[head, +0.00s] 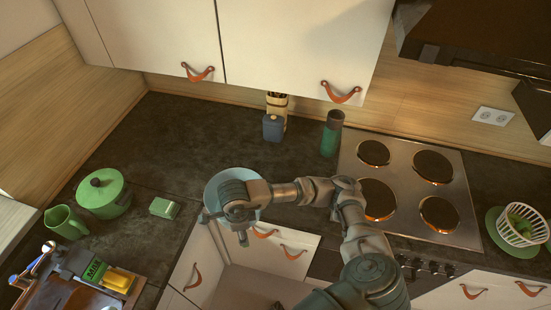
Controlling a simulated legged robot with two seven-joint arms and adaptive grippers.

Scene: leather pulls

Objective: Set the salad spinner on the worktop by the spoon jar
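A round light-blue vessel (226,177), which may be the salad spinner, is at the front edge of the worktop (190,135), partly hidden under my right gripper (225,227). The gripper is over its near side; whether its fingers grip the rim is unclear. A jar with light wooden tops (278,101), likely the spoon jar, stands against the back wall, partly hidden by a dark-blue bottle (273,128). My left gripper is out of view.
A dark-green bottle (331,135) stands between the jar and the hob (411,187). A green pot (103,194), jug (65,222) and small green box (164,208) are left. A white basket (521,226) is far right. Worktop left of the jar is clear.

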